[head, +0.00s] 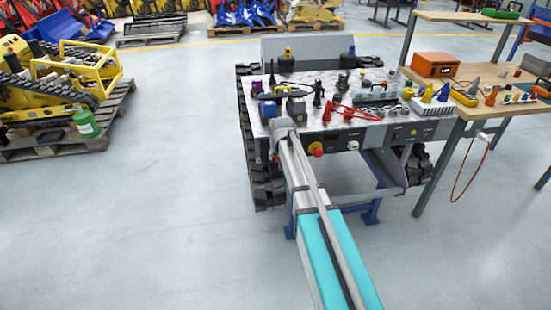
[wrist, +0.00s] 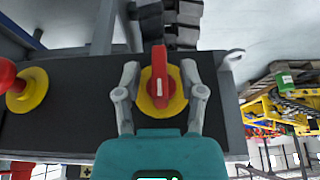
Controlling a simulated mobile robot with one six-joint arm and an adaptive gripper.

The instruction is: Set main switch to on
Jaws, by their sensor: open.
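The main switch (wrist: 160,82) is a red rotary handle on a round yellow plate, set in a dark panel (wrist: 75,115). In the wrist view its handle lies along the picture's vertical. My gripper (wrist: 161,72) is open, with one finger on each side of the handle and visible gaps between fingers and handle. I cannot tell how deep the fingertips reach. In the head view my gripper (head: 280,128) is at the carrier's front panel, and my arm hides the switch there.
A red mushroom button on a yellow plate (head: 316,149) sits beside the switch; it also shows in the wrist view (wrist: 22,88). The carrier top (head: 300,118) holds several tools and red cables. A workbench (head: 460,72) stands at right.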

